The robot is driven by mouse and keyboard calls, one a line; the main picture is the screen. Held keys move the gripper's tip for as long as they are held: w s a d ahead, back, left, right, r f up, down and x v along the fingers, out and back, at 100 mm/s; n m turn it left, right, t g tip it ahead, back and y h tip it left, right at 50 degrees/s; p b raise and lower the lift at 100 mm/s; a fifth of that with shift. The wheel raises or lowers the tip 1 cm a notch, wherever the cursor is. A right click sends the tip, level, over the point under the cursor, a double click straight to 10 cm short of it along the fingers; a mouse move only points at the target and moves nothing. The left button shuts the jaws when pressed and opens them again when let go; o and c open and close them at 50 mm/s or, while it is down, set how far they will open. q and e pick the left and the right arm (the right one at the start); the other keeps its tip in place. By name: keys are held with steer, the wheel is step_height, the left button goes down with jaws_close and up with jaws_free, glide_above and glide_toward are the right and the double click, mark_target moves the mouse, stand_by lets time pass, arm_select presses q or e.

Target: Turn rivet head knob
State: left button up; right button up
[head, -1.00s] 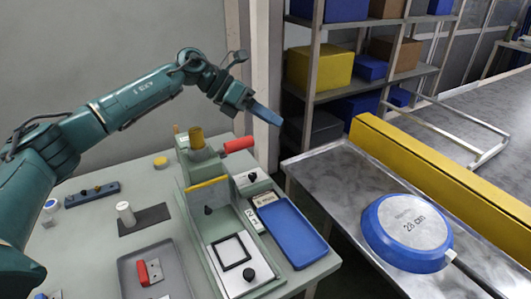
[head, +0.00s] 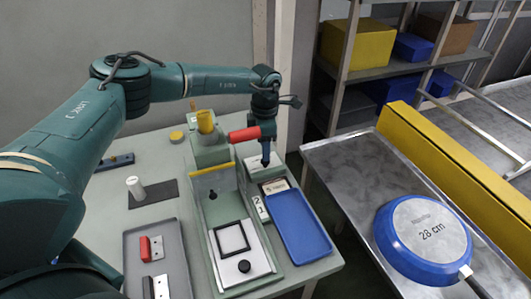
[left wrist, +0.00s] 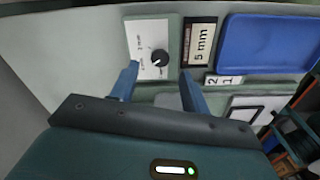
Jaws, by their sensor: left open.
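The rivet head knob is a small black round knob (left wrist: 159,58) on a white marked plate (left wrist: 148,38) in the left wrist view. My left gripper (left wrist: 158,80) is open, and its two blue fingers stand on either side of the knob's column, a little short of it in the picture. In the head view my left gripper (head: 265,160) points down over the white plate (head: 240,166) and hides the knob. I cannot tell whether the fingers touch the plate. My right gripper does not show.
A red handle (head: 243,135) is close beside my left gripper. A blue tray (head: 300,228), a label reading 5 mm (left wrist: 201,42) and a second black knob (head: 244,266) are nearby.

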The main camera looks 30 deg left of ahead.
mark_target(265, 163)
arm_select(q)
steer(key=shift+f, duration=2.05)
steer(key=shift+c, duration=0.3)
steer(key=c, duration=0.9)
